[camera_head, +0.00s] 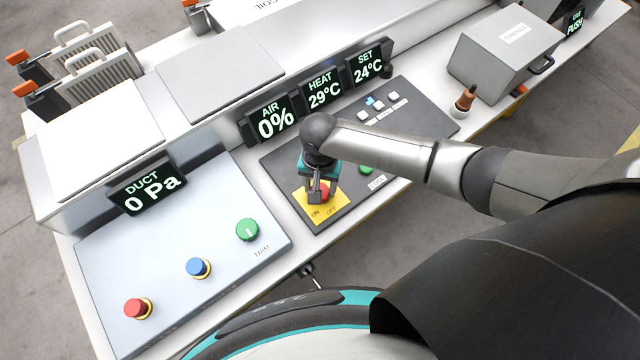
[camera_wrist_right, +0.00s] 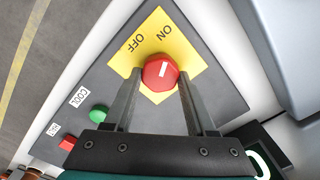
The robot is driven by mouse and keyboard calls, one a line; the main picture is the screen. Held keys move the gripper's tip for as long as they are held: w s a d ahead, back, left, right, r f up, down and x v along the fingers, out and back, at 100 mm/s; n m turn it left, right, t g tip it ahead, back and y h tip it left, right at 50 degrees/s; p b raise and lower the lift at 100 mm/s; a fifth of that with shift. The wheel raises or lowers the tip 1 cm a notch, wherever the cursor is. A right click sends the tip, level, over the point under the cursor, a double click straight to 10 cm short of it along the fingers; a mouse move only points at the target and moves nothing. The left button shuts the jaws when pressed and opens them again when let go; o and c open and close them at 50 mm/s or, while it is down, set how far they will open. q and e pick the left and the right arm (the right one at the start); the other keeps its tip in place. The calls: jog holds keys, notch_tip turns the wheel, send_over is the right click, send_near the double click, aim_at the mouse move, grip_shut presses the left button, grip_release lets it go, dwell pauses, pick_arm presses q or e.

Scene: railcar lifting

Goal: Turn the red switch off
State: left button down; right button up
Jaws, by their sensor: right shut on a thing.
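The red switch (camera_wrist_right: 161,74) is a round red knob on a yellow plate (camera_wrist_right: 190,38) marked ON and OFF. In the right wrist view, the knob's white line points toward the ON label. My right gripper (camera_wrist_right: 158,80) has one finger on each side of the knob and is shut on it. In the head view the right gripper (camera_head: 318,192) comes down over the yellow plate (camera_head: 334,203), and the red switch (camera_head: 326,190) is partly hidden by it. My left gripper is not in view.
Green button (camera_wrist_right: 98,114) and red button (camera_wrist_right: 68,143) sit on the same dark panel. Displays read AIR 0% (camera_head: 272,120), HEAT 29°C (camera_head: 322,92), SET 24°C (camera_head: 367,66) and DUCT 0 Pa (camera_head: 150,190). A light panel (camera_head: 170,260) at left carries red, blue and green knobs.

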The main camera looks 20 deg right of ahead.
jog(key=shift+r+n+p, duration=0.15)
jog(key=shift+n+p, duration=0.85)
jog(key=shift+p, duration=0.1)
jog(key=n+p, duration=0.1)
jog(key=n, duration=0.1)
jog(key=shift+n+p, duration=0.3)
jog(key=n+p, duration=0.1)
jog(key=n, duration=0.2)
jog(key=shift+a+n, duration=0.1)
jog(key=shift+n, duration=0.2)
jog(key=shift+n+p, duration=0.5)
jog(key=shift+n, duration=1.4)
jog(key=shift+a, duration=0.1)
jog(key=o, duration=1.4)
